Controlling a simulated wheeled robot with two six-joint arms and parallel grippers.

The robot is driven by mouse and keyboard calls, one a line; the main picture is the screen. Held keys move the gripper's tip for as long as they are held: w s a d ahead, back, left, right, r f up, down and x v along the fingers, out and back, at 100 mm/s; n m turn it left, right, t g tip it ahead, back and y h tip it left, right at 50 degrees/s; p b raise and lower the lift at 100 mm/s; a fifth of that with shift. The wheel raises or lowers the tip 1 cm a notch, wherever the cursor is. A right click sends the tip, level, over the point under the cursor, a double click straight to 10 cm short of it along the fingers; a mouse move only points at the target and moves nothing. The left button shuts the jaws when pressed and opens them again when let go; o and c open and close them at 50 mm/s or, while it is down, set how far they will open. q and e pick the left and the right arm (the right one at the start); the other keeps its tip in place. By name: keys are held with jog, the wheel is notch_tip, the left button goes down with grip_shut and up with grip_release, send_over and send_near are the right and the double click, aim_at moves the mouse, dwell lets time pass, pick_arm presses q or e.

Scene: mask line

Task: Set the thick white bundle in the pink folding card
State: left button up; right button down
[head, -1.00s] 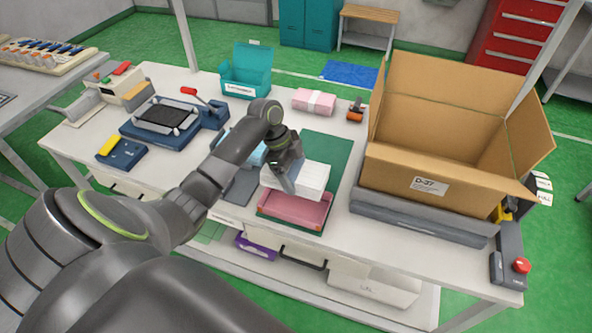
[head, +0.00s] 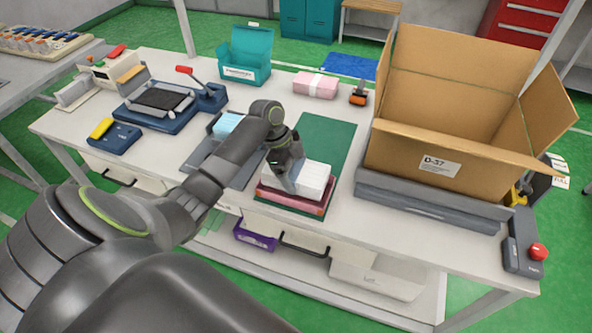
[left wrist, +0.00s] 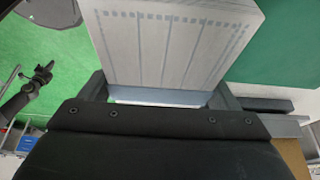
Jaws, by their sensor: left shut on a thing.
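The thick white bundle (head: 312,181) is in my left gripper (head: 290,180), low over the pink folding card (head: 268,191) on the green mat (head: 328,146). The card's pink rim shows around the bundle's near and left sides. I cannot tell whether the bundle rests on the card's floor. In the left wrist view the bundle (left wrist: 165,45) fills the space between the fingers, and the card is hidden. My right gripper is in neither view.
A large open cardboard box (head: 400,153) stands on a grey platform (head: 430,205) to the right. A teal bin (head: 245,65), a pink banded pack (head: 315,85) and a stamp (head: 358,96) are at the back. A blue press (head: 160,112) stands left.

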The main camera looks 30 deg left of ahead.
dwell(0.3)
pick_arm(q)
jog(key=o, duration=0.9)
jog(key=shift+r+p, duration=3.55)
